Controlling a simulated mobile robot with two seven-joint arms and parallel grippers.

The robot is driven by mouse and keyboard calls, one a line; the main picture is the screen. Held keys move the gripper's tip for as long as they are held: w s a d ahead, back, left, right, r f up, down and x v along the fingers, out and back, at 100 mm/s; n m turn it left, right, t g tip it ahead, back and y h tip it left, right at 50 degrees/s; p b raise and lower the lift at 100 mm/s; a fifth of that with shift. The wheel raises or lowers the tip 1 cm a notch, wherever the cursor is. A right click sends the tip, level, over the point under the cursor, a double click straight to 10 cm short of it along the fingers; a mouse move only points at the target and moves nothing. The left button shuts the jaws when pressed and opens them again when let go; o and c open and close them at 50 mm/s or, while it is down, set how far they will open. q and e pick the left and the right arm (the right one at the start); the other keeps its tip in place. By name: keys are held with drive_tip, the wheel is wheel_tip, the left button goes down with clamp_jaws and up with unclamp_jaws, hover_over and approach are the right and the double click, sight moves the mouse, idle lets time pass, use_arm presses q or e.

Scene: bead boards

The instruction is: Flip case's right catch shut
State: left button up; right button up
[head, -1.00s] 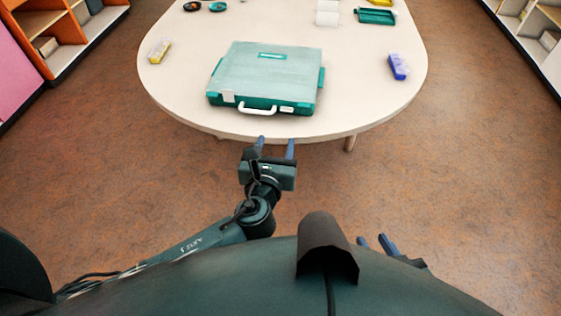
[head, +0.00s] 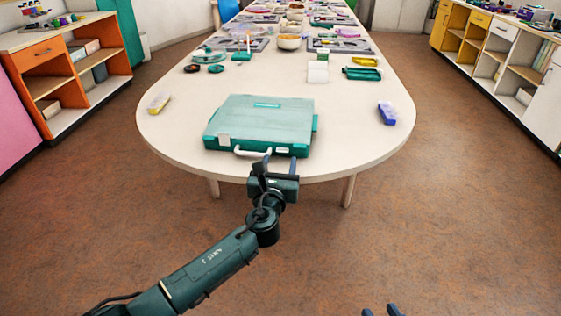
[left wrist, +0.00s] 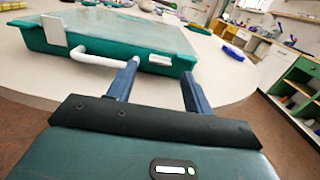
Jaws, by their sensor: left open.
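The teal case (head: 262,112) lies closed on the near end of the table, its front towards me. A white handle (head: 252,153) sits at its front middle. The right catch (left wrist: 160,60) shows as a small, low white strip on the front wall. The left catch (left wrist: 53,29) is a taller white plate reaching up to the lid's edge. My left gripper (head: 280,159) is open and empty in front of the right catch. In the left wrist view its fingers stand either side of that catch; contact cannot be told. Only the fingertips of my right gripper (head: 381,311) show, at the bottom edge.
A yellow-lidded box (head: 159,103) lies left of the case and a blue one (head: 387,113) right of it. A green tray (head: 362,73) and white blocks (head: 318,72) stand behind. The table (head: 350,125) is clear around the case.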

sight(282, 151)
use_arm(q)
drive_tip(key=w, duration=0.2)
drive_tip(key=shift+w, duration=0.4)
use_arm(e)
drive_tip(key=shift+w+a+f, duration=0.15)
drive_tip(key=shift+f, duration=0.35)
use_arm(q)
drive_tip(key=c, duration=1)
drive_tip(key=shift+r+g+p, duration=0.3)
drive_tip(key=shift+r+p, duration=0.25)
drive_tip(key=shift+p, duration=0.7)
drive_tip(key=shift+w+g+p, duration=0.1)
drive_tip(key=shift+g+p, duration=0.2)
drive_tip(key=shift+p, duration=0.85)
drive_tip(key=shift+f+p, duration=0.15)
drive_tip(key=shift+p, duration=0.25)
drive_tip(key=shift+f, duration=0.1)
use_arm(e)
drive_tip(key=shift+w+a+r+m+g, duration=0.2)
drive_tip(key=shift+r+g, duration=0.1)
drive_tip(key=shift+r, duration=0.1)
drive_tip(key=shift+w+a+r+m+g, duration=0.1)
drive_tip(key=shift+a+r+g, duration=0.05)
drive_tip(key=shift+r+g, duration=0.2)
